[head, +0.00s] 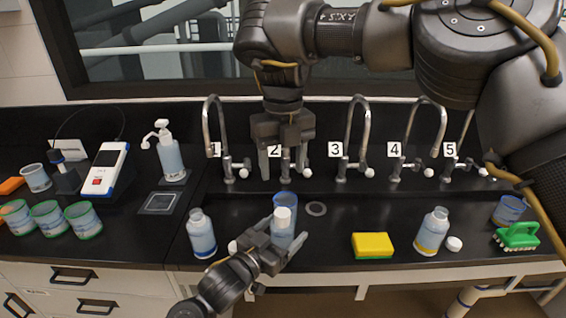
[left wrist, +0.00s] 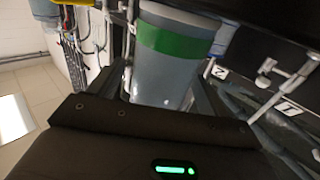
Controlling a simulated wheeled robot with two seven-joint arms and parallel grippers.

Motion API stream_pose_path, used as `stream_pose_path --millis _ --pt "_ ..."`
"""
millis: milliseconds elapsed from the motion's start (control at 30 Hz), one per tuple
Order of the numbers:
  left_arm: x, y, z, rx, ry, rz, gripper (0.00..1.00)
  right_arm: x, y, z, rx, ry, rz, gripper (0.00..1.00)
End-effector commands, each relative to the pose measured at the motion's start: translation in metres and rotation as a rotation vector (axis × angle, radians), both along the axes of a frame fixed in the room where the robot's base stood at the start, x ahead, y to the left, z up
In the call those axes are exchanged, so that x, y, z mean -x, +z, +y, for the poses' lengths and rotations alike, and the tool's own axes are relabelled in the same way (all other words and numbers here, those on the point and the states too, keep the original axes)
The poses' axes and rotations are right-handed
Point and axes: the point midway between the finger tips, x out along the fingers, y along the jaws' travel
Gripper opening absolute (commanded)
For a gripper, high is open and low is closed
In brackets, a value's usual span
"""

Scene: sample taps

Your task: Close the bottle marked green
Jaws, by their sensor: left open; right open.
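A bottle with a green band (left wrist: 175,40) stands between the fingers of my left gripper (head: 286,231) in the left wrist view. In the head view this bottle (head: 283,240) has a white top; I cannot tell whether that is a cap or a bare neck, and its band is hidden. My left gripper is open around the bottle, coming from the front left. My right gripper (head: 284,177) is open and empty, pointing down above and behind the bottle. A white cap (head: 233,247) lies on the counter just left of my left gripper.
A blue-banded bottle (head: 202,236) stands close on the left. To the right are a yellow sponge (head: 372,244), a yellow-banded bottle (head: 432,233), another white cap (head: 454,244) and a green brush (head: 517,236). A blue cup (head: 286,198) stands behind. Numbered taps line the back.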

Motion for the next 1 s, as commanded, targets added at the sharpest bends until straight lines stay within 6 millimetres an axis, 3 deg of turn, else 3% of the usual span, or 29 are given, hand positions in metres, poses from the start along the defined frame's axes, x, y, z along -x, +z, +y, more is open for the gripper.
stream_pose_path --millis 500,700,1000 --pt "0.068 -0.002 0.055 -0.001 0.001 0.002 0.78 0.000 -0.013 0.000 0.000 0.000 0.000 0.58" --pt "0.080 -0.001 0.063 0.000 0.000 0.001 0.78 0.000 -0.015 0.000 0.000 0.000 0.000 0.58" --pt "0.081 0.000 0.064 0.000 0.000 0.001 0.78 0.000 -0.015 0.000 0.000 0.000 0.000 0.58"
